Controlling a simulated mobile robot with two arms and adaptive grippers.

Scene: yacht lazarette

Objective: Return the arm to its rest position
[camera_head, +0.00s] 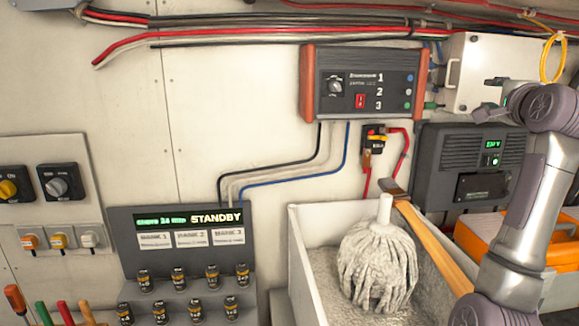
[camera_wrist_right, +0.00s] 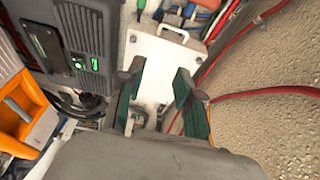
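My right arm comes in along the right side of the head view, bent, with its elbow and wrist joints showing. My right gripper (camera_head: 486,96) is at the upper right, in front of a white wall box (camera_head: 475,62). In the right wrist view the gripper (camera_wrist_right: 158,88) has its two green-padded fingers spread apart with nothing between them. The white box (camera_wrist_right: 162,58) with its handle shows beyond the fingers; I cannot tell how close they are to it. My left gripper is in neither view.
A grey unit (camera_head: 460,150) with a green display is on the wall below the gripper. An orange toolbox (camera_head: 478,240) lies near my right arm. A white bin (camera_head: 306,262) holds a mop (camera_head: 378,262) and a wooden-handled tool (camera_head: 437,245). Red cables (camera_wrist_right: 232,45) run beside the box.

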